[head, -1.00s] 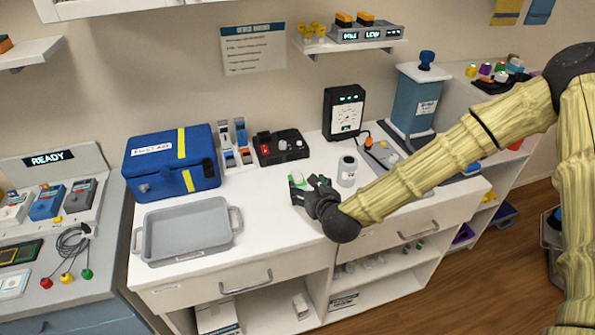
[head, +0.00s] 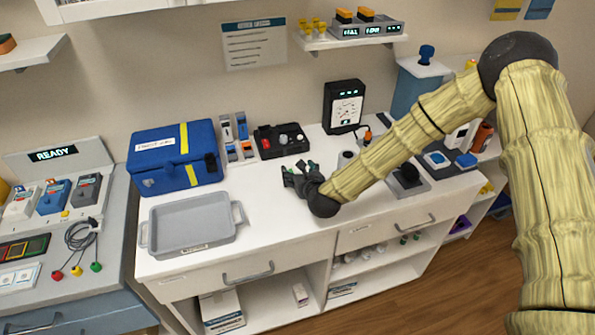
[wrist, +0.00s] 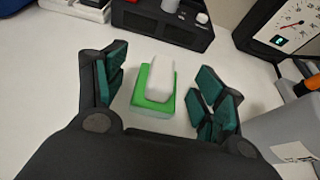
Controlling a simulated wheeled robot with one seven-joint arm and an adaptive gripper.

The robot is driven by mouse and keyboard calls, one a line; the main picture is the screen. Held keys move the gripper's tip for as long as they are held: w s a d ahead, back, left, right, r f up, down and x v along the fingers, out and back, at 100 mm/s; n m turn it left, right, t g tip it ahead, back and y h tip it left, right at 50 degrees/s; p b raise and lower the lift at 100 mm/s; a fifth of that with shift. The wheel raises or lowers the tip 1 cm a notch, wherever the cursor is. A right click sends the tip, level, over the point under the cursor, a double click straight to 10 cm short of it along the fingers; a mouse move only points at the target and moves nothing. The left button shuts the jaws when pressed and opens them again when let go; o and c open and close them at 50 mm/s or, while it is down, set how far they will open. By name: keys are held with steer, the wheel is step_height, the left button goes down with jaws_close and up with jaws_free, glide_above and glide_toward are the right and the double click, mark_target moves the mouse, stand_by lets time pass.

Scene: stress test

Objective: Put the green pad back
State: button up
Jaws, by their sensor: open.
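The green pad (wrist: 152,104) is a green block with a white raised piece on top. In the wrist view it stands on the white counter between my gripper's spread fingers. My gripper (wrist: 158,88) is open, with teal finger pads on both sides of the pad and visible gaps to it. In the head view my gripper (head: 299,172) is low over the counter, right of the grey tray. There its fingers hide most or all of the pad.
The grey tray (head: 238,212) and blue case (head: 150,178) lie to the left. A black box with a red button (head: 268,150) is behind my gripper. A black gauge (head: 344,106) and a grey canister (wrist: 282,118) stand to the right. Bare counter lies in front of my gripper.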

steer(key=shift+x, duration=0.8)
steer(key=shift+d, duration=0.1)
steer(key=c, duration=1.2)
